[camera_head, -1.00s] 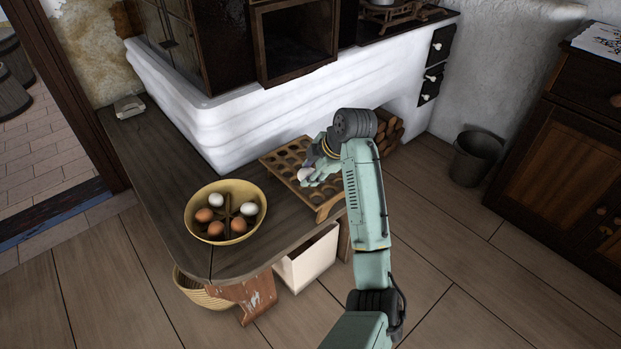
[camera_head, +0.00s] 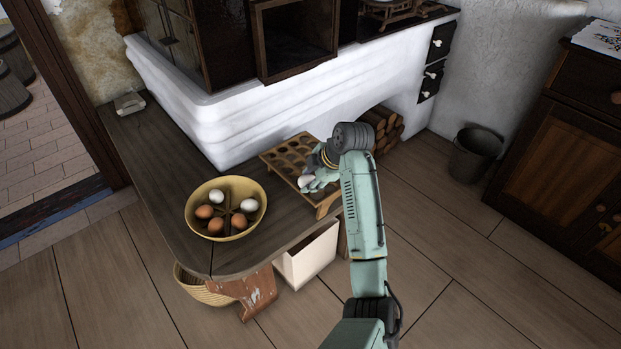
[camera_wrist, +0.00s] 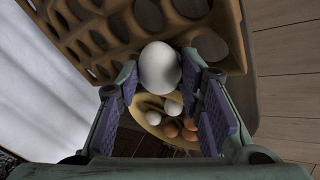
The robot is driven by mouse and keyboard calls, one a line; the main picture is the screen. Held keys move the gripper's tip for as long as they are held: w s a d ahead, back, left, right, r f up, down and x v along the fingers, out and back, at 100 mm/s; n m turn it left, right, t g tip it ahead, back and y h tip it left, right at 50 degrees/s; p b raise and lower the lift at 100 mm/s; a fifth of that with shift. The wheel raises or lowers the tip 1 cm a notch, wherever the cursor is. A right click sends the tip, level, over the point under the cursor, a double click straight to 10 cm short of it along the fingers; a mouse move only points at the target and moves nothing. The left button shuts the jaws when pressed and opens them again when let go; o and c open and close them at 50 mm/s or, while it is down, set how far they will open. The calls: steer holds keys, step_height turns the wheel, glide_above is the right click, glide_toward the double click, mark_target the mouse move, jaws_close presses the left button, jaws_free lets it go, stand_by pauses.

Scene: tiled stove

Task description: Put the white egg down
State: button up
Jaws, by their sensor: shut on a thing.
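A white egg (camera_wrist: 160,68) is held between the purple-padded fingers of my gripper (camera_wrist: 165,100) in the wrist view. In the head view the egg (camera_head: 304,181) shows as a small white shape at my gripper (camera_head: 315,180). My gripper is over the wooden egg rack (camera_head: 283,163), which has rows of round holes. The rack also fills the top of the wrist view (camera_wrist: 95,45). Whether the egg touches the rack is unclear. A yellow bowl (camera_head: 198,222) to the left holds several other eggs, brown and white, around a divider.
The rack and bowl stand on a dark wooden bench (camera_head: 160,165) along the white stove (camera_head: 250,130). A white box (camera_head: 308,258) and a wicker basket (camera_head: 203,290) are under the bench. A dark bucket (camera_head: 475,155) stands on the floor at right. The left bench stretch is mostly clear.

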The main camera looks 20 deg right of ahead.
steer(key=o, duration=0.7)
steer(key=shift+f, duration=0.5)
steer(key=shift+o, duration=0.2)
steer(key=shift+r, duration=0.1)
